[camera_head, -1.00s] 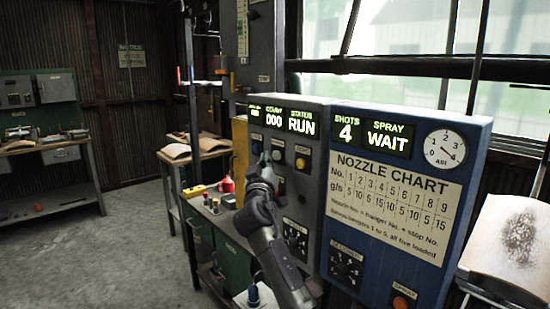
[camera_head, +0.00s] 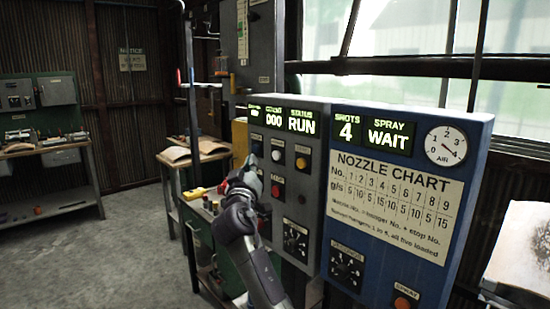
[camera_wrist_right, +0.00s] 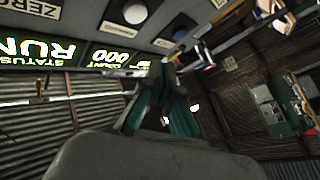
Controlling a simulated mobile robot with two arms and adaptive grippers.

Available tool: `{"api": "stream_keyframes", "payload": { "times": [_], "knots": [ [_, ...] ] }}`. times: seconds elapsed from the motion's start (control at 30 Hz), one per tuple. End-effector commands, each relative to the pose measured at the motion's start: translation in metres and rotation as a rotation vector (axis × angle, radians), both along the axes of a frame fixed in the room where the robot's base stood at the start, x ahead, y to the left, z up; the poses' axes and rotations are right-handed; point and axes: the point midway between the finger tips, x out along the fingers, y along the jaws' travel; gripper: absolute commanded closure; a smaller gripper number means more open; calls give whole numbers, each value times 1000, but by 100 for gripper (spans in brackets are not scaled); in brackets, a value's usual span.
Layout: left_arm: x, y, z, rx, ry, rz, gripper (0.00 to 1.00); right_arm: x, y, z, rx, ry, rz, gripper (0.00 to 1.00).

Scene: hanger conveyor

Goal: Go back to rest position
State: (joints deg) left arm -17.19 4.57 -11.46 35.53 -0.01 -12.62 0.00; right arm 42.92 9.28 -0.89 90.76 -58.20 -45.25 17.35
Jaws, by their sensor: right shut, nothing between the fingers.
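My right gripper (camera_head: 250,165) is shut and empty, in front of the left part of the grey control panel (camera_head: 312,210) in the head view. My dark arm rises to it from the bottom. The panel's display (camera_head: 284,119) reads 000 and RUN. In the right wrist view the fingers (camera_wrist_right: 160,92) are close together with nothing between them, and the panel shows upside down above them. Whether the fingertips touch the panel is hard to tell, but a gap seems to show. My left gripper is not in view.
A blue panel (camera_head: 398,290) with a nozzle chart stands to the right, showing SHOTS 4 and SPRAY WAIT. A bench (camera_head: 192,215) with small items is behind my gripper. Open floor (camera_head: 90,260) lies at left.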

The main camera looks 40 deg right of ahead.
Motion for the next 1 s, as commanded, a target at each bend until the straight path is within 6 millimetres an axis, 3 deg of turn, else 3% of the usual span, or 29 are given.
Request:
{"api": "stream_keyframes", "payload": {
  "times": [0.67, 0.77, 0.83, 0.97, 1.0],
  "knots": [
    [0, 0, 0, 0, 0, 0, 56, 2, 0, -4, 1, 7, 4, 100],
    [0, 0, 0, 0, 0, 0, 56, 10, 4, -28, 5, 51, 25, 100],
    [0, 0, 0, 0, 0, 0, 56, 20, 10, -61, 13, 112, 53, 100],
    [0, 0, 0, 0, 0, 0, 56, 37, 25, -152, 42, 267, 131, 100],
    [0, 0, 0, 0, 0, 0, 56, 40, 30, -183, 54, 316, 157, 100]
  ]
}}
